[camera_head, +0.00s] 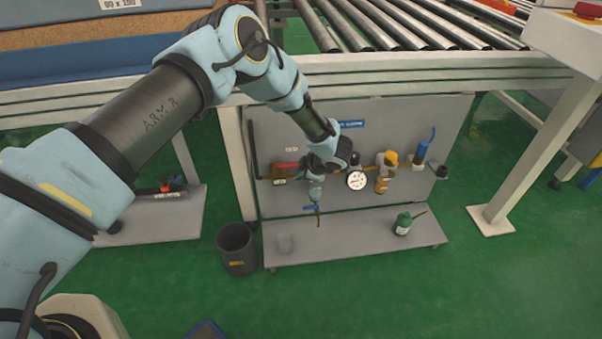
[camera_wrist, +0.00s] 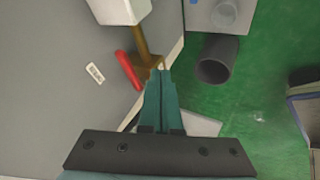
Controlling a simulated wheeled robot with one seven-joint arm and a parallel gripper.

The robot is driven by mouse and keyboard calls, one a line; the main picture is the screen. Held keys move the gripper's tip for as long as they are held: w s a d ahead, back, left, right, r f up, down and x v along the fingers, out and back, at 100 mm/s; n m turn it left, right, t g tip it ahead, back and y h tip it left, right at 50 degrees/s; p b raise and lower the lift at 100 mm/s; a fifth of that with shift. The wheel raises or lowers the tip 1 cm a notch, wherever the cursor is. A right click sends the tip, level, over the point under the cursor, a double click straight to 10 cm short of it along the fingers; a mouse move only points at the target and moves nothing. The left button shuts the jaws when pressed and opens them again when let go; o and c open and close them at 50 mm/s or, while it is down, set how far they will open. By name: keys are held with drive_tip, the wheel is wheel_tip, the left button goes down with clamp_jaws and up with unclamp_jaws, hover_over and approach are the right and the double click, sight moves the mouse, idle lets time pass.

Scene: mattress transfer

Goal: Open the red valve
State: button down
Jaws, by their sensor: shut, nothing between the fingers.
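The red valve handle (camera_wrist: 128,70) is a short red bar in front of the grey panel, beside a brass fitting (camera_wrist: 147,58). In the head view the red handle (camera_head: 288,165) shows at the panel's left, lying about level, just left of my wrist. My gripper (camera_wrist: 161,72) is shut and empty. In the wrist view its teal fingertips overlap the end of the brass fitting, to the right of the red handle. I cannot tell whether they touch the brass. In the head view my wrist hides the fingertips.
The grey panel (camera_head: 400,110) also carries a round gauge (camera_head: 356,180), an orange-yellow unit (camera_head: 382,184) and a blue-topped part (camera_head: 421,152). A green bottle (camera_head: 403,224) stands on the lower shelf (camera_head: 350,244). A dark bin (camera_head: 237,248) stands on the floor. Conveyor rollers (camera_head: 390,25) run above.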

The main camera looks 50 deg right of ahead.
drive_tip(key=v, duration=0.9)
drive_tip(key=shift+s+d, duration=0.15)
drive_tip(key=shift+d, duration=0.25)
